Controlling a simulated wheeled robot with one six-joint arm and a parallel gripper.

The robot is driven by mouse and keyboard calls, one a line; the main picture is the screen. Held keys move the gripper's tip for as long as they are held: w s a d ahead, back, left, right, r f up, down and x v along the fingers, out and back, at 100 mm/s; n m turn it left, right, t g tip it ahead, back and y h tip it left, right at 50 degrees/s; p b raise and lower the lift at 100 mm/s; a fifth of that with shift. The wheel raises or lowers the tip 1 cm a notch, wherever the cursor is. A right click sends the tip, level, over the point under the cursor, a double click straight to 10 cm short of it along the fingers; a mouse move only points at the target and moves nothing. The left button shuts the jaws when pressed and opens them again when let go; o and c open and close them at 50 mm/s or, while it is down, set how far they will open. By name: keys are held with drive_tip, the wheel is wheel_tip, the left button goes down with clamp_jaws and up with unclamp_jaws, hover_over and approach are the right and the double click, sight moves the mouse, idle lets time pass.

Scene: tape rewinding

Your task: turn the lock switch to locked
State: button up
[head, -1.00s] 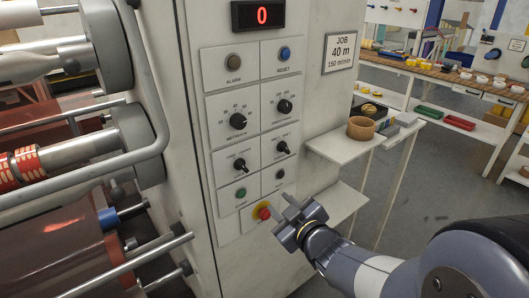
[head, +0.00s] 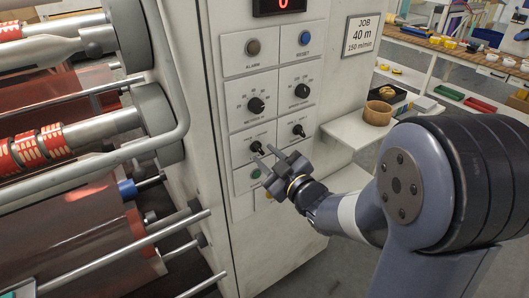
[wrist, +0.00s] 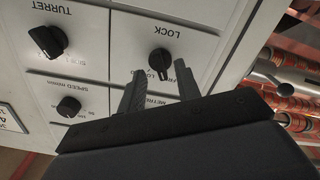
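The lock switch is a black knob with a pointer handle, in the left cell of the panel's third row. It shows in the head view (head: 257,147) and, upside down below its "LOCK" label, in the wrist view (wrist: 161,62). Its handle points down in the wrist view and toward the upper left in the head view. My gripper (head: 266,158) is open and empty, with its fingertips just below and right of the knob in the head view. In the wrist view the knob appears between the two fingertips (wrist: 160,72); I cannot tell whether they reach around it. The position markings are partly hidden.
The turret knob (head: 299,130) is right of the lock switch. The metres knob (head: 256,105) and speed knob (head: 302,90) are above. A green button (head: 255,173) sits below.

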drive_tip(key=shift+x, duration=0.95)
clamp_jaws()
